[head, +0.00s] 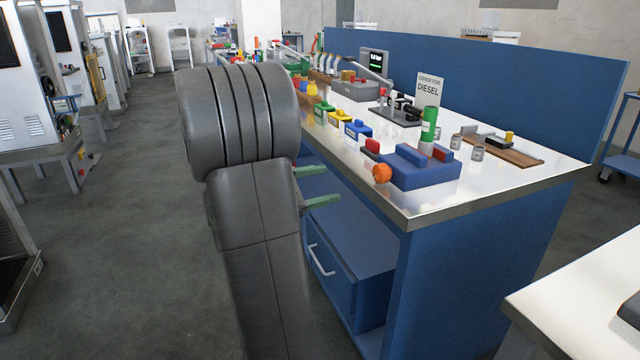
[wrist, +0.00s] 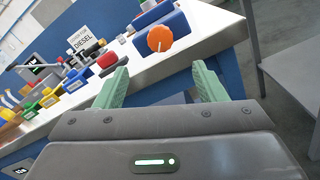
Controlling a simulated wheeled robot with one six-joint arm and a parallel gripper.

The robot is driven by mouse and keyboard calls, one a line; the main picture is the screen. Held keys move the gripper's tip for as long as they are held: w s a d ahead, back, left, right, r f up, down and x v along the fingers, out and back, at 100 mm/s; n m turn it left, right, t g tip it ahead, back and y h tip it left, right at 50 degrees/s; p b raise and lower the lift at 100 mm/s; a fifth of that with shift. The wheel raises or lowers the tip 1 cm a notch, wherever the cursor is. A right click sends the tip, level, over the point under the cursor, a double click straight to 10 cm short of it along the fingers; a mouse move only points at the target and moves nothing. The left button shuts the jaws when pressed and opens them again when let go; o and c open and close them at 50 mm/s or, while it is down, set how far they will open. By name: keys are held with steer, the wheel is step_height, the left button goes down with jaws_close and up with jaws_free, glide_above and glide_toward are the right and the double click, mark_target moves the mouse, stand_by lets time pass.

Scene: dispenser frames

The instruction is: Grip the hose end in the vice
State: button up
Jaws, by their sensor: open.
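A blue vice (head: 425,172) with an orange round knob (head: 382,173) stands near the front corner of the bench. In the wrist view, the vice (wrist: 176,22) and its knob (wrist: 160,38) show ahead of the fingers. I cannot pick out a hose end for certain. My gripper (head: 324,185) has green fingers and is beside the bench's front edge, left of the vice and apart from it. In the wrist view, my gripper (wrist: 160,84) is open with nothing between its fingers. My arm hides part of the bench in the head view.
A green cylinder (head: 429,123) stands upright behind the vice. A red part (head: 372,146) is left of it. Yellow and blue blocks (head: 357,129), a "DIESEL" sign (head: 428,88), small jars and a brown board (head: 510,152) share the bench. A white table (head: 585,290) is at right.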

mark_target(377, 173)
stand_by(0.3)
steer(key=w+d+n+p, duration=0.1)
steer(key=d+p, duration=0.2)
steer(key=d, duration=0.1)
steer(key=w+d+n+p, duration=0.2)
steer(key=d+p, duration=0.2)
steer(key=d, duration=0.1)
steer(key=w+d+n+p, duration=0.2)
steer(key=d+p, duration=0.1)
steer(key=d, duration=0.1)
steer(key=shift+d, duration=0.25)
stand_by(0.4)
steer(key=c, duration=0.9)
steer(key=shift+c, duration=0.3)
